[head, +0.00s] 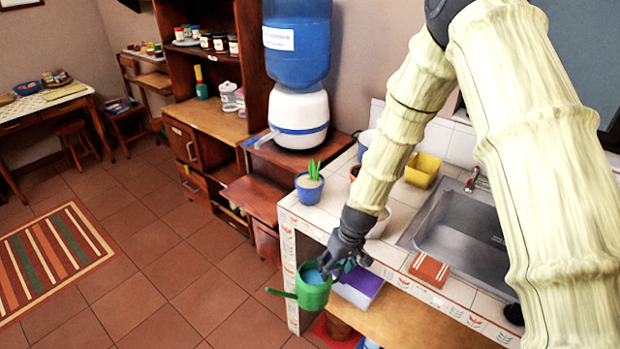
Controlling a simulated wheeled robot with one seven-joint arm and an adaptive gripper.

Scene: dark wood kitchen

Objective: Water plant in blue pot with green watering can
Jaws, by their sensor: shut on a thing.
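The green watering can (314,297) hangs in the air in front of the tiled counter, its spout toward the left and a blue surface showing in its open top. My gripper (340,264) is shut on the can at its right side, by the handle; the fingers partly hide the grip. The blue pot (309,191) stands upright on the counter's left end, with a green leafy plant (313,170) in it. The can is below and in front of the pot, apart from it.
The counter (323,218) holds a yellow container (422,170) and a sink (462,234). An orange cloth (430,269) lies at the front edge. A purple-topped box (359,286) is on the shelf below.

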